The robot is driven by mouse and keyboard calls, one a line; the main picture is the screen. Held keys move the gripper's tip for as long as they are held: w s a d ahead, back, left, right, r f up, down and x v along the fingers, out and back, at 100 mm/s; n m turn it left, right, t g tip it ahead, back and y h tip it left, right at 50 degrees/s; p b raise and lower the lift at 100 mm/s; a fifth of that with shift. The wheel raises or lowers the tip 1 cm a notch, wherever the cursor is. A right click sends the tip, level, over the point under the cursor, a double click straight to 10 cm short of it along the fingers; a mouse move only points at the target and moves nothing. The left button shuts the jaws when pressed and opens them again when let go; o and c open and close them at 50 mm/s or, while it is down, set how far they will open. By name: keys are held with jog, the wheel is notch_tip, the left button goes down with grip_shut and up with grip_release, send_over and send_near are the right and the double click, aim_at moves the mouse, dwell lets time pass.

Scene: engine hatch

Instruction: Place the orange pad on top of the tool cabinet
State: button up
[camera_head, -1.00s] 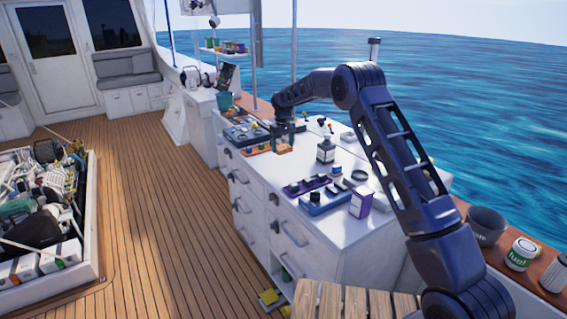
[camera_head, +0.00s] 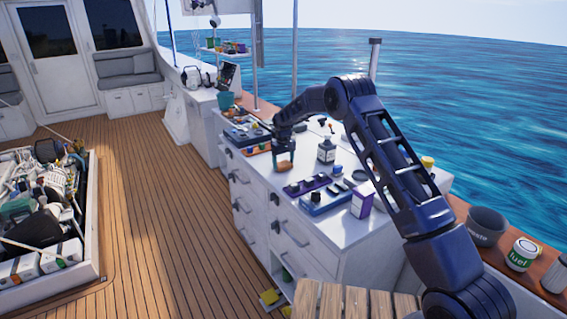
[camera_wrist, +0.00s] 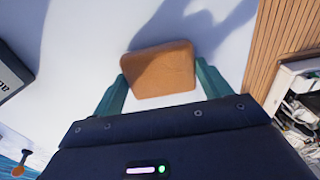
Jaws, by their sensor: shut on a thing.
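The orange pad (camera_head: 286,168) is held between the two teal fingers of my gripper (camera_head: 284,155). In the wrist view the orange pad (camera_wrist: 160,69) sits between the fingertips, with the white top behind it. The white tool cabinet (camera_head: 300,243) has drawers along its front. The pad is over a bare patch of the cabinet's top, near the front edge. I cannot tell whether the pad touches the top or hangs just above it. Shadows of the gripper fall on the top close to the pad.
A dark bottle (camera_head: 327,149) stands right of my gripper. A purple tray (camera_head: 307,186), a blue case (camera_head: 325,201) and a purple-and-white box (camera_head: 362,199) lie nearer on the top. An orange strip (camera_head: 257,148) lies to the left. A full crate (camera_head: 97,262) stands on the deck.

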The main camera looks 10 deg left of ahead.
jog(key=shift+f, duration=0.15)
jog(key=o, duration=1)
